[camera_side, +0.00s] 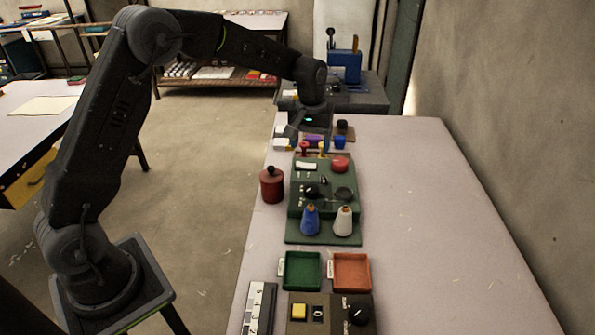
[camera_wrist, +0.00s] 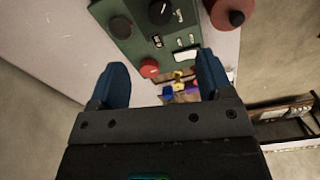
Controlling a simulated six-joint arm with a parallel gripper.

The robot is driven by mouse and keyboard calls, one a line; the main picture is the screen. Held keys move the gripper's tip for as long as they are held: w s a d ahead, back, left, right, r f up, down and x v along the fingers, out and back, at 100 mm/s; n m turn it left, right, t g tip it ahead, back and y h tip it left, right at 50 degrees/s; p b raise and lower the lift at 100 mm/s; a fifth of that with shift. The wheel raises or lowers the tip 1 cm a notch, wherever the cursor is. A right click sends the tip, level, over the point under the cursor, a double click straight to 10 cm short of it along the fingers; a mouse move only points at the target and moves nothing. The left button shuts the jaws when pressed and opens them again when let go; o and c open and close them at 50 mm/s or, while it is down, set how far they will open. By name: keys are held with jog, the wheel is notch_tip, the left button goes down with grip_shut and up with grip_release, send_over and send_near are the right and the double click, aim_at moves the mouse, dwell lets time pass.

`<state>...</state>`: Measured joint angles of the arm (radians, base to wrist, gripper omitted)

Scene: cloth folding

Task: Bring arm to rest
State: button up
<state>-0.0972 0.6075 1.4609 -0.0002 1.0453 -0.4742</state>
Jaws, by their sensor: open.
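My arm reaches out over the long pale table (camera_side: 430,200), bent at its elbow. My gripper (camera_side: 312,140) hangs at the far end of the green device, above small coloured items. In the wrist view my gripper (camera_wrist: 163,85) shows two blue fingers spread apart with nothing held between them. No cloth is visible in either view.
Green (camera_side: 301,271) and orange (camera_side: 351,272) trays lie nearer. The table's right side is clear.

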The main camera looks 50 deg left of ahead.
jog(key=s+d+r+m+t, duration=0.3)
jog(key=s+r+m, duration=0.1)
jog(key=s+r, duration=1.05)
jog(key=s+d+f+m+t, duration=0.2)
jog(key=s, duration=1.4)
jog(key=shift+m, duration=0.3)
